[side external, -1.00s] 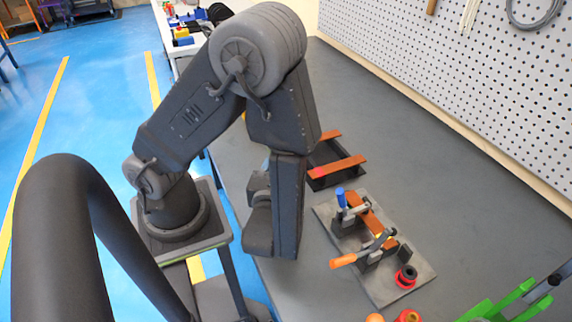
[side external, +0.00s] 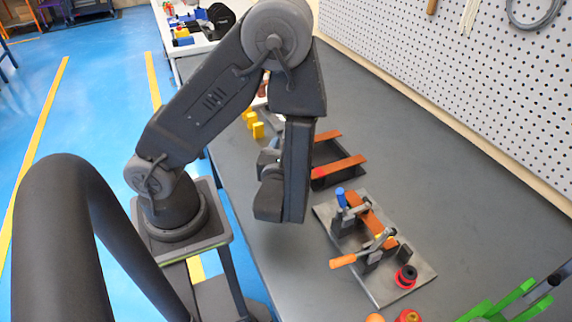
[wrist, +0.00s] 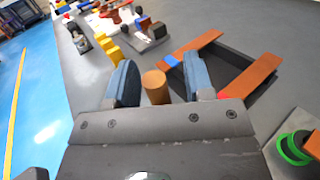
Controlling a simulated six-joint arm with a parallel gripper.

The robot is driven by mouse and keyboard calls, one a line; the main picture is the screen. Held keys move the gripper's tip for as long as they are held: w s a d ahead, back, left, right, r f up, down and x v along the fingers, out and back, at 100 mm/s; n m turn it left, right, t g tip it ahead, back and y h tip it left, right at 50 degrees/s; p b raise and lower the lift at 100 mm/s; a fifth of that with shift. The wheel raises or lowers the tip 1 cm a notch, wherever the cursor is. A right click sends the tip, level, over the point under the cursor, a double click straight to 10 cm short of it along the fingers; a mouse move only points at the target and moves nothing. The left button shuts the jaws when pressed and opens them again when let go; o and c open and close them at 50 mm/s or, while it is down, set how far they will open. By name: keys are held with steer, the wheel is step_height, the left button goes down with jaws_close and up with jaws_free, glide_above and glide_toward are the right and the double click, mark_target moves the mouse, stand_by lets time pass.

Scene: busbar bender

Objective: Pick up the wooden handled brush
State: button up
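In the wrist view, a short brown wooden cylinder (wrist: 155,87) shows between my gripper's two blue-grey fingers. It looks like the brush's handle; no bristles show, and its lower part is hidden behind the gripper body. My gripper (wrist: 158,64) is open, with a visible gap between the cylinder and each finger. I cannot tell how deep between the fingers it sits. In the side view, my wrist hangs above the grey bench, left of the black frame, and hides the fingertips. The brush cannot be made out there.
A black frame with orange bars (side external: 338,168) lies right of my wrist. Nearer stands a metal plate (side external: 400,288) with clamps, an orange handle and red-black rings. Yellow blocks (side external: 257,130) stand behind my arm. Bare bench (side external: 450,200) lies to the right.

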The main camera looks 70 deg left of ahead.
jaws_close()
steer(key=shift+r, duration=0.15)
stand_by(0.4)
steer(key=shift+r, duration=4.4)
steer(key=s+d+f+n+g, duration=0.4)
steer(key=f+n+g, duration=0.3)
steer(key=g, duration=0.6)
steer(key=shift+f+n+h, duration=0.25)
steer(key=shift+n+h, duration=0.15)
steer(key=shift+n, duration=0.3)
